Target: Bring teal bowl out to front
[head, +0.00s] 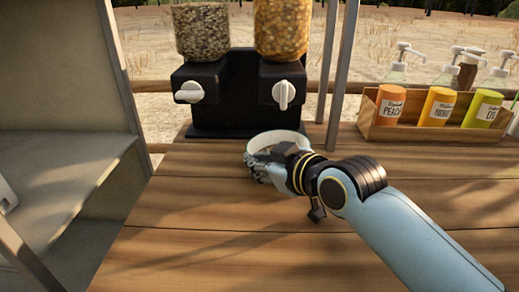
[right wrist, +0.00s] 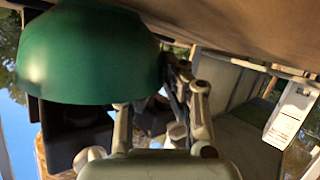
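The bowl (head: 279,138) stands upright on the wooden counter, just in front of the dispenser; its pale inside and rim show in the head view. Its green-teal outside (right wrist: 90,55) fills the upper left of the right wrist view, which is upside down. My right gripper (head: 256,164) is at the bowl's near left side and hides much of its front. In the right wrist view its fingers (right wrist: 160,105) are at the bowl's rim and wall. I cannot tell whether they are shut on it. My left gripper is not in view.
A black two-hopper dispenser (head: 236,92) with white knobs stands behind the bowl. A wooden crate (head: 390,130) of labelled pump bottles is at the back right. A metal post (head: 342,75) rises between them. The wooden counter (head: 200,235) is clear at the front left.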

